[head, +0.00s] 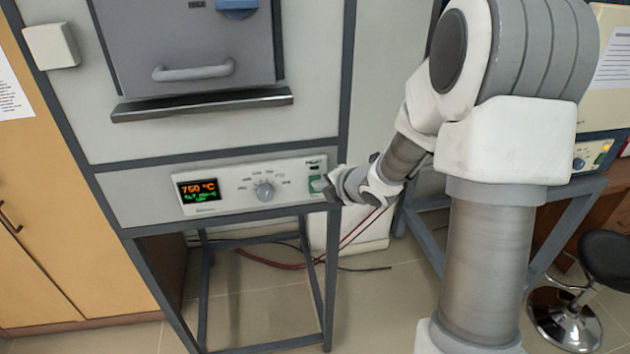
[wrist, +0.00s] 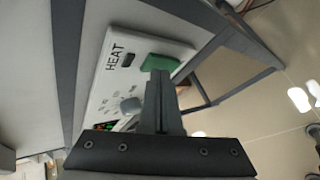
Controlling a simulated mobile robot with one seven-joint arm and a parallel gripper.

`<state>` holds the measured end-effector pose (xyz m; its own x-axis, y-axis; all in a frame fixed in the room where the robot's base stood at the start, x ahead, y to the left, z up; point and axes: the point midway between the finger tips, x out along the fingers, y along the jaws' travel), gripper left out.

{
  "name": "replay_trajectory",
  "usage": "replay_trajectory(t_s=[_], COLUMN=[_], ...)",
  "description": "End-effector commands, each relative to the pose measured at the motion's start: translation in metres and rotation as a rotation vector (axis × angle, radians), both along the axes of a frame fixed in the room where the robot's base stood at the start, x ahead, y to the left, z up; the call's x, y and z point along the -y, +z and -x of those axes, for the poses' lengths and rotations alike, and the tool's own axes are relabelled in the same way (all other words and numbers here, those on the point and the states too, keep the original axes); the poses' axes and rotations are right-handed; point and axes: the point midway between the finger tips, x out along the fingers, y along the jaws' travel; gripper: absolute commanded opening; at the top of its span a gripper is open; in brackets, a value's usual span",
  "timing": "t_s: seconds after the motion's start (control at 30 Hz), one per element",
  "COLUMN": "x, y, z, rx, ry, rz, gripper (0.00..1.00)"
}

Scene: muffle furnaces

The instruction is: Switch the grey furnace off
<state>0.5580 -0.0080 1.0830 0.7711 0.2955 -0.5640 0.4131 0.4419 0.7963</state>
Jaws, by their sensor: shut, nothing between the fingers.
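The grey furnace (head: 190,45) stands at the left of the head view on a grey frame. Its control panel (head: 225,200) has a lit display (head: 198,190) reading 750 °C, a grey knob (head: 264,191) and a green switch (head: 317,184) at the right end. In the wrist view the green switch (wrist: 160,63) lies beside the HEAT label, with a small dark window next to it. My gripper (wrist: 160,76) is shut and empty, its fingertips over the near edge of the green switch. I cannot tell whether they touch it. In the head view my gripper (head: 333,186) is at the panel's right end.
A metal shelf (head: 203,104) juts out below the furnace door with its handle (head: 193,72). Another furnace panel (head: 590,155) is at the right, behind my arm. A black stool (head: 606,258) stands at the lower right. Red cables (head: 270,262) lie behind the stand.

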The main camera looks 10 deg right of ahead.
Motion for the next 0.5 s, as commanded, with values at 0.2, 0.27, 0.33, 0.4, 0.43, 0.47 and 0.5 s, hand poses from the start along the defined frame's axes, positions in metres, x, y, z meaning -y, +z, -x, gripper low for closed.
replay_trajectory(t_s=[0.2, 0.27, 0.33, 0.4, 0.43, 0.47, 0.5], x=[-0.0001, 0.0, 0.0, 0.0001, 0.0001, 0.0001, 0.0002], y=[-0.0001, -0.0003, -0.0008, -0.0016, -0.002, -0.0022, -0.0024], z=[0.0003, 0.0006, 0.0021, 0.0048, 0.0061, 0.0075, 0.0096], rx=[0.0, 0.0, 0.0, 0.0, 0.0, 0.0, 0.0], ry=[0.0, 0.0, 0.0, 0.0, 0.0, 0.0, -0.001], rz=[0.0, 0.0, 0.0, 0.0, 0.0, 0.0, 0.0], gripper=[0.0, 0.0, 0.0, 0.0, 0.0, 0.0, 0.0])
